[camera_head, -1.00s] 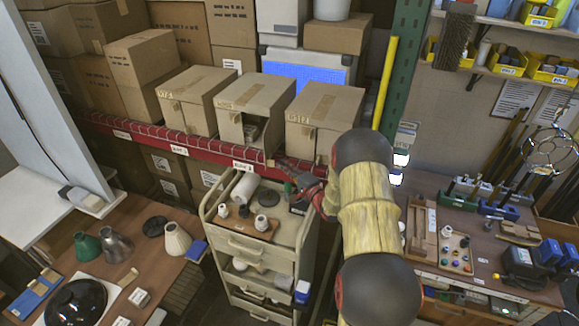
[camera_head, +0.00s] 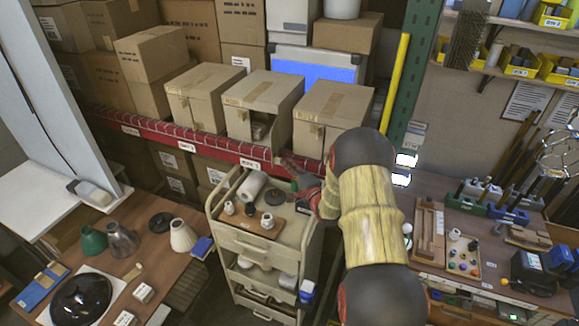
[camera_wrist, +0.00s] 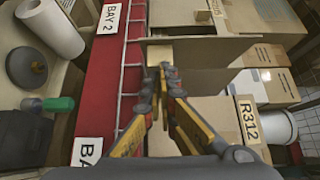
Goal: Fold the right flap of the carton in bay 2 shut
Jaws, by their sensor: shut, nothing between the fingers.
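The bay 2 carton (camera_head: 262,92) is the middle of three brown cartons on the red shelf. Its front is open and something sits inside. In the wrist view, a thin brown panel, seemingly its right flap (camera_wrist: 157,40), stands out from the carton edge-on, just beyond my fingertips. I cannot tell whether they touch. My gripper (camera_wrist: 164,68) is shut and empty, over the shelf edge near the BAY 2 label (camera_wrist: 110,18). In the head view my gripper (camera_head: 288,162) is low in front of the gap between the middle and right cartons; my arm partly hides it.
The right carton (camera_head: 332,102) stands close beside; it is marked R312 in the wrist view (camera_wrist: 248,118). A wire rail (camera_wrist: 122,100) runs along the red shelf edge. A beige cart (camera_head: 262,238) with small parts stands below. A yellow post (camera_head: 395,82) rises at the right.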

